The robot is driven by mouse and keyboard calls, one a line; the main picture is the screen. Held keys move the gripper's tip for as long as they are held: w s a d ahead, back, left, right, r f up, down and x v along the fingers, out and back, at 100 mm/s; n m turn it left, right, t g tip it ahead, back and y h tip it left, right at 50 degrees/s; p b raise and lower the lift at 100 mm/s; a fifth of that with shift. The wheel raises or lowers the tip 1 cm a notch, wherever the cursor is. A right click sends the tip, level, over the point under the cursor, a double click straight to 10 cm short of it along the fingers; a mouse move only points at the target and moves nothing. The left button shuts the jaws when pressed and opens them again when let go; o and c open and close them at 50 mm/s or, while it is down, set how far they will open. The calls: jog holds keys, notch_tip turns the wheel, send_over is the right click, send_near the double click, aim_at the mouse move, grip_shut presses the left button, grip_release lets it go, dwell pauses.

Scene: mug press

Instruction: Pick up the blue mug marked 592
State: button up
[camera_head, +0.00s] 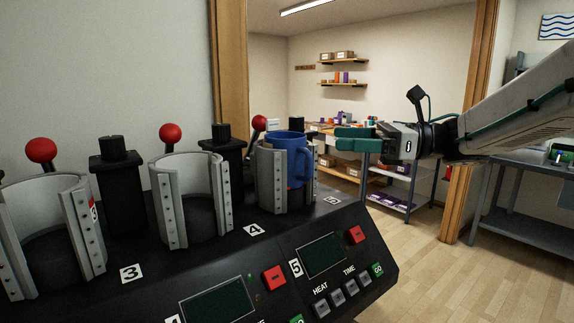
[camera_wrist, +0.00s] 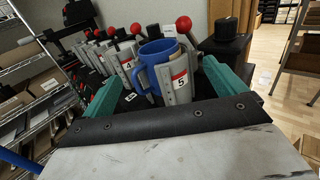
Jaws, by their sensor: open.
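The blue mug (camera_head: 287,158) stands upright in the rightmost grey press clamp (camera_head: 271,182), its handle to the right in the head view. No 592 marking is readable on it. In the wrist view the blue mug (camera_wrist: 158,62) shows its open top, with the handle to the left; a red-and-white tag with a 5 is on the clamp below. My gripper (camera_head: 345,139), with teal fingers, is to the right of the mug at about rim height, apart from it. In the wrist view the open, empty fingers flank the mug on both sides.
Other press clamps (camera_head: 188,201) stand to the left, empty, with red-knobbed levers (camera_head: 171,133) behind. The black control panel (camera_head: 330,262) is in front. A doorway shows shelves (camera_head: 400,190) beyond. A grey workbench (camera_head: 525,230) is at the right. Clear wooden floor lies between.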

send_near(267, 136)
jog(key=x, duration=0.6)
jog(key=shift+w+a, duration=0.1)
jog(key=shift+w, duration=0.05)
jog(key=c, duration=1.7)
